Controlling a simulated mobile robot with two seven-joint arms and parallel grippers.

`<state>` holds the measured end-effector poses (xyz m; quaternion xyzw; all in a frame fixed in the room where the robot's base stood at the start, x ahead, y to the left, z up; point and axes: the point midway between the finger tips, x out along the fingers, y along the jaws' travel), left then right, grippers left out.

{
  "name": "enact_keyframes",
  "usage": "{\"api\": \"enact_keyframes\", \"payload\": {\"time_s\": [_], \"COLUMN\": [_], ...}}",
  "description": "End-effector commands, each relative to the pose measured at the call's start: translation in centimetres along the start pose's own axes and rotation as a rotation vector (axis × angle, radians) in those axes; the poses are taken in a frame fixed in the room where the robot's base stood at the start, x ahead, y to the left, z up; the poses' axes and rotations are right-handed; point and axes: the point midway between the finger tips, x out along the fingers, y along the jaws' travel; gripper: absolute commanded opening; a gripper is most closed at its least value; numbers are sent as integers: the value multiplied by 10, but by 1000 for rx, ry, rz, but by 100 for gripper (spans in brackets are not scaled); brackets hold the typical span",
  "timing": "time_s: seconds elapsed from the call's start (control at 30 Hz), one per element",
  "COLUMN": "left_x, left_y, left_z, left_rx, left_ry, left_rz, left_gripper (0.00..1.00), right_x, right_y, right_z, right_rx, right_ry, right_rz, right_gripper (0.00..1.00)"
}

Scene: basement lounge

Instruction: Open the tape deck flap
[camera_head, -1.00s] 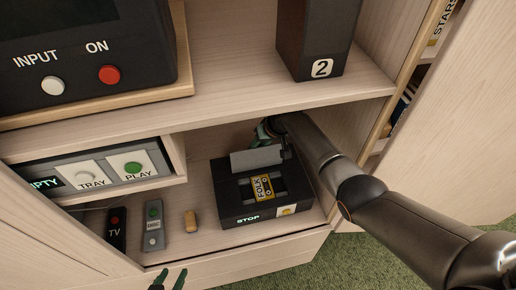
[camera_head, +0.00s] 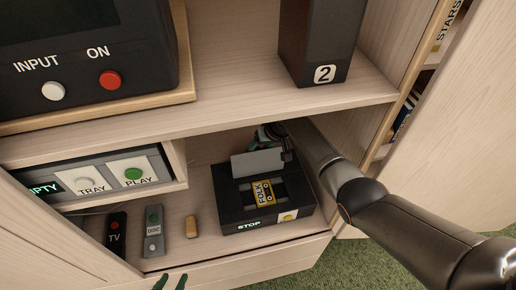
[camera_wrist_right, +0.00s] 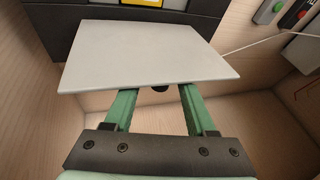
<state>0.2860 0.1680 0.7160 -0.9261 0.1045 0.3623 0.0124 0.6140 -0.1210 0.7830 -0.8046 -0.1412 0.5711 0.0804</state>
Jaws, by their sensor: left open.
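The tape deck (camera_head: 262,208) is a black box on the lower shelf, with a lit STOP label and a FOLK cassette (camera_head: 263,193) in its top. Its grey flap (camera_head: 258,162) stands raised at the back edge of the deck; it also shows in the right wrist view (camera_wrist_right: 145,55). My right gripper (camera_head: 268,133) is behind the flap. In the wrist view its green fingers are apart, their tips hidden by the flap; whether they touch it I cannot tell. My left gripper (camera_head: 170,282) is open at the bottom edge, mostly out of view.
A TV remote (camera_head: 116,234), a DISC remote (camera_head: 154,231) and a small wooden block (camera_head: 191,227) lie left of the deck. A disc player (camera_head: 105,176) stands at left. The upper shelf (camera_head: 230,110) hangs above, with a dark speaker (camera_head: 320,45). The cabinet wall is close on the right.

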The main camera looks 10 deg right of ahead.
Motion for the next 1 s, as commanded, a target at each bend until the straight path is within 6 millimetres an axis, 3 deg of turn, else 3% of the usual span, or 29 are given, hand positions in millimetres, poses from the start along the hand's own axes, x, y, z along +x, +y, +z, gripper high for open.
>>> {"api": "enact_keyframes", "payload": {"time_s": [0.37, 1.0], "left_x": [-4, -21], "left_y": [0, 2], "left_z": [-3, -22], "left_rx": [0, 0], "left_ry": [-1, -1], "left_rz": [0, 0], "left_gripper": [50, 50], "right_x": [-8, -105], "right_y": [0, 0], "right_z": [1, 0], "right_rx": [1, 0], "right_ry": [-4, -1], "right_rz": [0, 1], "right_gripper": [56, 56]}}
